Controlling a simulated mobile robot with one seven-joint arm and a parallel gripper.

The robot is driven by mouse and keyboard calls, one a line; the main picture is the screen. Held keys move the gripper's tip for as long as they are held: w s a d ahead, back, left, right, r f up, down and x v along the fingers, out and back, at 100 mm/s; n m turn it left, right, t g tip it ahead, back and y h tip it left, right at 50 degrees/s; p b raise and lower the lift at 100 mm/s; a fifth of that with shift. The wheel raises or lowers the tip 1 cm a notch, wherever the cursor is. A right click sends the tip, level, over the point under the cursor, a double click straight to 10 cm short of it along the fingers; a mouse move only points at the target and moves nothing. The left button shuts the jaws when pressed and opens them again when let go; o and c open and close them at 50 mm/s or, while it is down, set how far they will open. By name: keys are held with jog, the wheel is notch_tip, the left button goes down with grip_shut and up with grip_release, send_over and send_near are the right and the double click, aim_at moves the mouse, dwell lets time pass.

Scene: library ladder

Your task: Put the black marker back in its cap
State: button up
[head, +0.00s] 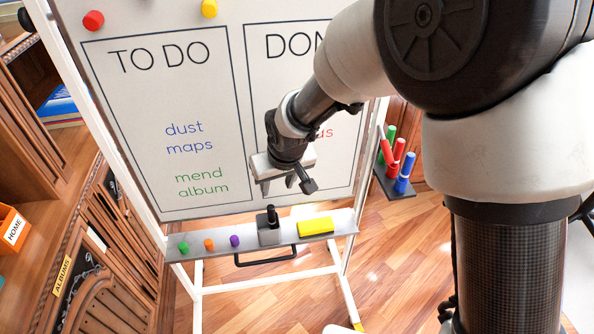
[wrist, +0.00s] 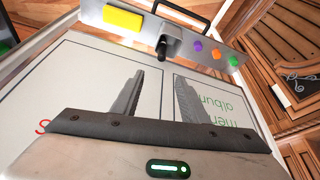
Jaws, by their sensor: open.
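A short black upright piece (head: 271,216) stands in a grey block (head: 269,236) on the whiteboard's tray. It also shows in the wrist view (wrist: 161,50). I cannot tell whether it is the black marker, its cap, or both together. No other black marker is clearly visible. My gripper (head: 286,185) hangs in front of the whiteboard, above the tray and the black piece. In the wrist view its two fingers (wrist: 158,80) are apart with nothing between them.
The tray (head: 345,222) also bears a yellow eraser (head: 316,226) right of the block, and green, orange and purple pieces (head: 234,241) to its left. A side holder (head: 402,191) carries red, green and blue markers. The whiteboard (head: 130,110) stands behind my gripper; wooden cabinets are at left.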

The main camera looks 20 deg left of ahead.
jog(key=b, duration=0.2)
send_near(271, 207)
jog(key=x, duration=0.4)
jog(key=shift+a+f, duration=0.1)
jog(key=shift+f, duration=0.25)
jog(key=b+x, duration=0.1)
jog(key=x, duration=0.4)
jog(key=shift+w+a+f, duration=0.1)
jog(key=shift+w+f, duration=0.05)
jog(key=shift+f, duration=0.15)
grip_shut()
